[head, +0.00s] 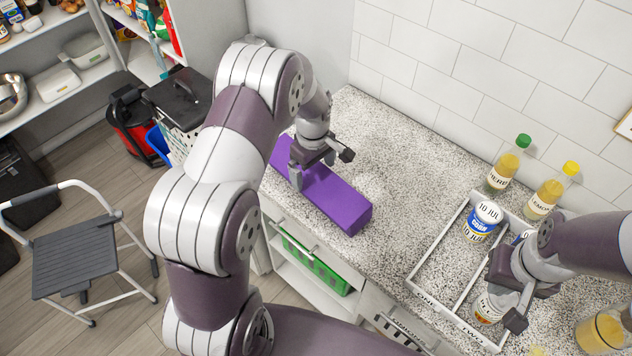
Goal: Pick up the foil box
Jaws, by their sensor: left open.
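A long purple box (335,200), which I take to be the foil box, lies flat on the speckled counter (400,160), near its front edge. My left gripper (320,168) is open over the box's left half. One finger shows on the near side and the other toward the far side. The arm and gripper hide part of the box's left end. I cannot tell whether the fingers touch it. My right gripper (516,290) is over the white tray (437,243) at the right; its fingertips are not clear enough to judge.
A blue and white can (484,220) stands in the tray, and another can (487,308) is partly hidden by my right gripper. Bottles with a green cap (503,165) and a yellow cap (552,190) stand behind. The counter between box and tray is clear.

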